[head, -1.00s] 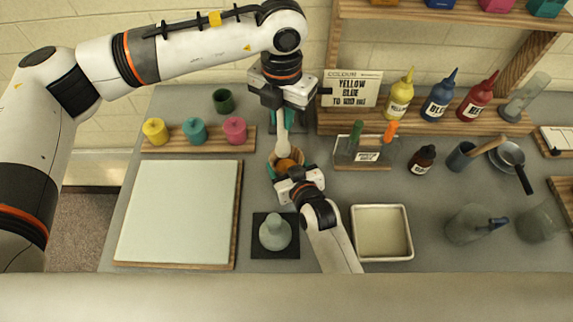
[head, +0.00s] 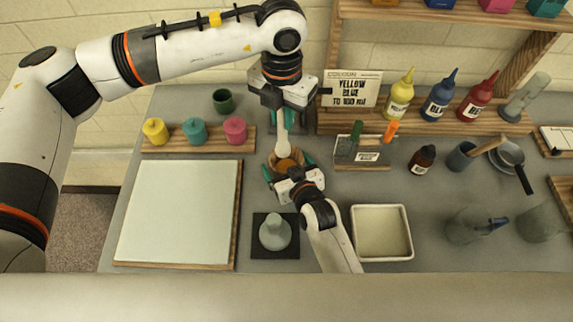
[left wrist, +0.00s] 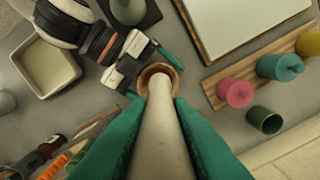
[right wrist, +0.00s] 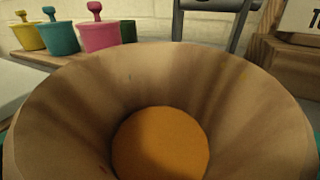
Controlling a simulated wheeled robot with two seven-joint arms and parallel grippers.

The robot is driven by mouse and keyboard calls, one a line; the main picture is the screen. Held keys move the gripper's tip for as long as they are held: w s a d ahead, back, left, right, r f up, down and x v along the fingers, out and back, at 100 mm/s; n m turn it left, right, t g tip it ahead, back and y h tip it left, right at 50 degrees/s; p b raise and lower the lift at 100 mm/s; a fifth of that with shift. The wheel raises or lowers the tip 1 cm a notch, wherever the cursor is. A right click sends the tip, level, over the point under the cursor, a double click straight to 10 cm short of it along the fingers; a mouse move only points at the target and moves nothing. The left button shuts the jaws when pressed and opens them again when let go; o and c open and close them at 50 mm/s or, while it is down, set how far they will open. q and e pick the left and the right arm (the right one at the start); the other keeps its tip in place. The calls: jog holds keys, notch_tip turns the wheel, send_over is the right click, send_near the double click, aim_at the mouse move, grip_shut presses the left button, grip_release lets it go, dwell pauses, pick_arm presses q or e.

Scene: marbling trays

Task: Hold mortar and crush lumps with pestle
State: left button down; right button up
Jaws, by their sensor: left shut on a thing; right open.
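The brown mortar (head: 273,160) stands on the table with orange material (right wrist: 160,143) inside that looks smooth. My left gripper (head: 283,120) is shut on the pale pestle (head: 282,143), which points down over the mortar. No pestle shows inside the bowl in the right wrist view, so its lower end appears above the material. My right gripper (head: 289,165) is open, with its teal fingers spread on both sides of the mortar. The mortar rim (right wrist: 60,70) fills the right wrist view. In the left wrist view the pestle (left wrist: 160,130) hides part of the mortar (left wrist: 170,70).
A dark mat with a grey-green muller (head: 274,233) is near the right wrist. A white board (head: 178,212) lies left, an empty tray (head: 382,233) right. Lidded pots (head: 195,131) stand left.

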jog(key=v, duration=1.2)
jog(key=shift+d, duration=0.1)
jog(key=shift+r, duration=0.15)
